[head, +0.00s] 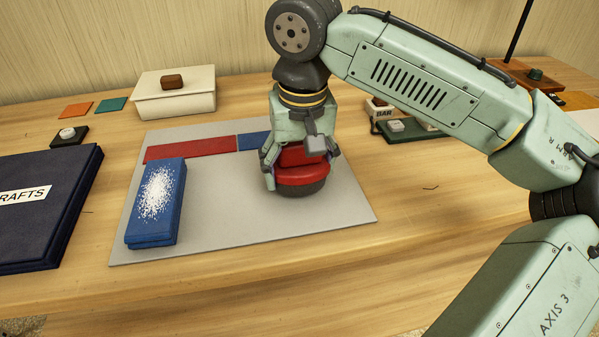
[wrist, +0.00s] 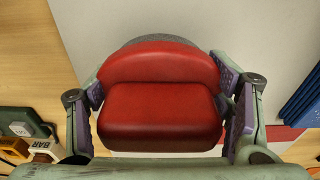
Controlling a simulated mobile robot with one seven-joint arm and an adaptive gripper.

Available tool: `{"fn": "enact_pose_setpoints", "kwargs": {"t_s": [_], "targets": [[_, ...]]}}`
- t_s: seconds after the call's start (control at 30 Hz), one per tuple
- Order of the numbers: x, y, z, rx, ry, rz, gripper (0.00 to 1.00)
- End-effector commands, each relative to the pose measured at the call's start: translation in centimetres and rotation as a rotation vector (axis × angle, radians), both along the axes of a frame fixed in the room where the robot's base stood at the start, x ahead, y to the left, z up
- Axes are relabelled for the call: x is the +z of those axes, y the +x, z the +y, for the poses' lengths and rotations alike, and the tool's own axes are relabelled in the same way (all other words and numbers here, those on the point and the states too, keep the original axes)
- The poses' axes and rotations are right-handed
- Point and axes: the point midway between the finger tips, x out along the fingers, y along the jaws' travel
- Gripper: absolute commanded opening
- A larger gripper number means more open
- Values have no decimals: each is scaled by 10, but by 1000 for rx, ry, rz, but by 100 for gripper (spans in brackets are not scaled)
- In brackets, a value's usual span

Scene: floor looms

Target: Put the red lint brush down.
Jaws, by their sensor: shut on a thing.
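The red lint brush (head: 303,172) has a red body and a dark grey underside, and is upright over the right part of the grey mat (head: 225,225). My gripper (head: 299,158) comes down from above and is shut on the brush's red upper part. In the wrist view the brush (wrist: 160,95) fills the middle, with one finger against each side of it. Its grey underside (wrist: 158,42) shows past the far edge. I cannot tell whether the underside touches the mat or is just above it.
A blue block with white specks (head: 157,200) lies on the mat's left. A red strip (head: 190,149) and a blue strip (head: 254,141) lie along its back. A white lidded box (head: 175,95) stands behind, a dark blue book (head: 45,205) at left. The mat's front right is clear.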

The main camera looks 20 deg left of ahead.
Motion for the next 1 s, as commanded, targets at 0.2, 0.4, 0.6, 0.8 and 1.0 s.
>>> {"fn": "enact_pose_setpoints", "kwargs": {"t_s": [0.2,0.4,0.6,0.8,1.0], "targets": [[-15,0,0,0,0,0,38],[-17,-1,0,1,1,0,38],[-18,0,0,0,0,0,82],[-18,-1,0,0,0,0,93],[-18,-1,0,0,0,0,93]]}}
